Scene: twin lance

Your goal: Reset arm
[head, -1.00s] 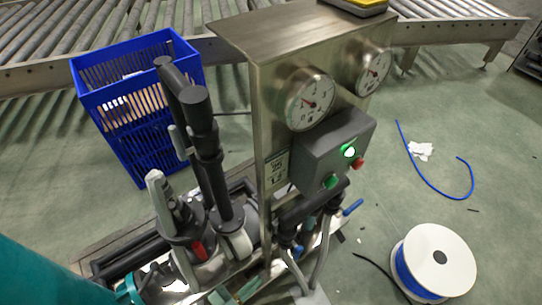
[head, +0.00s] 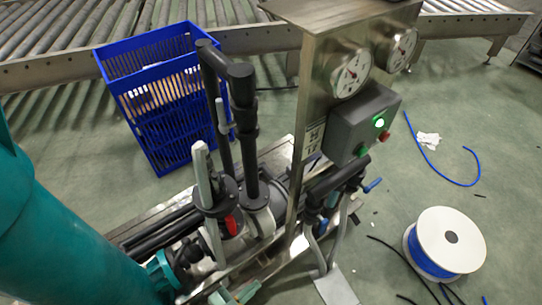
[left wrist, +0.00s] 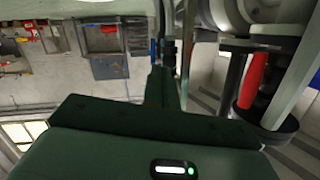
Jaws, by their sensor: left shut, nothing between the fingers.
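The machine has a steel panel (head: 320,90) with two gauges and a grey control box (head: 362,125) with a lit green light. Black upright pipes (head: 245,130) and a pale bar (head: 203,180) stand beside it, with a red grip (head: 231,225) low down. My teal left arm comes in from the left, its end low beside the pipes. Its fingers are hard to pick out there. In the left wrist view my left gripper (left wrist: 164,82) is shut and empty, with the red grip (left wrist: 252,80) to its right, apart from it. My right gripper is not in view.
A blue crate (head: 155,105) stands behind the machine, in front of a roller conveyor (head: 60,70). A white spool (head: 448,240) with blue hose, a loose blue hose (head: 440,165) and white paper lie on the floor at right. The floor between them is mostly clear.

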